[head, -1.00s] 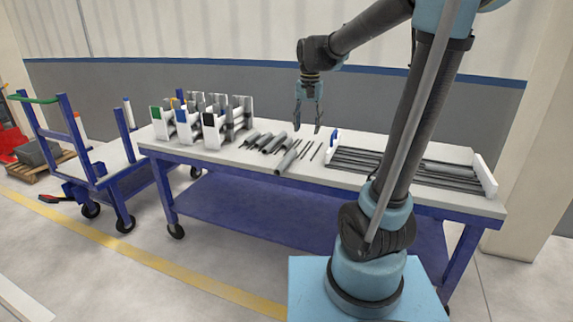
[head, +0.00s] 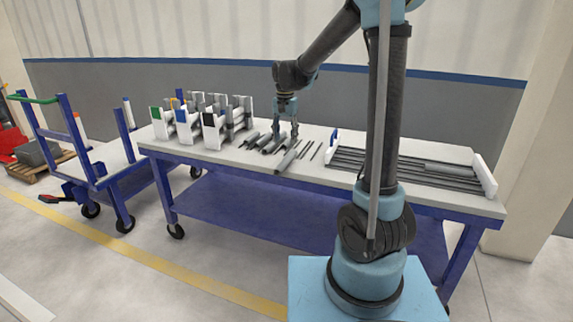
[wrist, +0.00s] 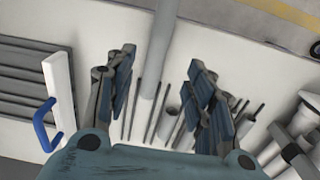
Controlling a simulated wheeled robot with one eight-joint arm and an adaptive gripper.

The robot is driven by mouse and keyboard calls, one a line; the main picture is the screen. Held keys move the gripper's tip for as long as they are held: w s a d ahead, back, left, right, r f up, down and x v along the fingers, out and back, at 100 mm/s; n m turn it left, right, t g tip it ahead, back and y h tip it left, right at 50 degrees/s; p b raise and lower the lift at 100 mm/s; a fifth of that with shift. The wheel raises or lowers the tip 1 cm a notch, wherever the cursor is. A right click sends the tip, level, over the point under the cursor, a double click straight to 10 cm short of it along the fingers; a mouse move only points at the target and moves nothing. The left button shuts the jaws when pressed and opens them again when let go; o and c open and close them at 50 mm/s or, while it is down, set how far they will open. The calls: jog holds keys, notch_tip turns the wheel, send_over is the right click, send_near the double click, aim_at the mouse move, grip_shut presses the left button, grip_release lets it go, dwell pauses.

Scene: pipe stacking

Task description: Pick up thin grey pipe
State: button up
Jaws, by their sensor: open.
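Several thin grey pipes (head: 305,150) lie side by side on the right part of the loose pipe group on the table. In the wrist view, thin pipes (wrist: 153,112) show between and near my fingers, with more slim ones (wrist: 246,106) to the right. I cannot tell which single pipe is meant. My gripper (head: 285,134) is open and empty, pointing down over the loose pipes. Its fingers (wrist: 162,92) stand apart in the wrist view. The fingertips hide parts of the pipes, and their height above them is hard to tell.
Thicker grey pipes (head: 287,160) lie close beside the thin ones. White holders with coloured marks (head: 210,136) stand to the left. A white tray of long bars (head: 486,174) is on the right. A wide grey bar (wrist: 158,45) crosses the wrist view. A cart (head: 112,170) stands left.

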send_over(285, 159)
notch_tip(285, 159, down, 5)
jog(key=shift+w+r, duration=0.1)
jog(key=shift+s+f, duration=0.15)
jog(key=shift+f, duration=1.2)
jog(key=shift+s+f, duration=0.15)
jog(key=shift+f, duration=1.2)
jog(key=shift+c, duration=0.6)
jog(key=c, duration=1)
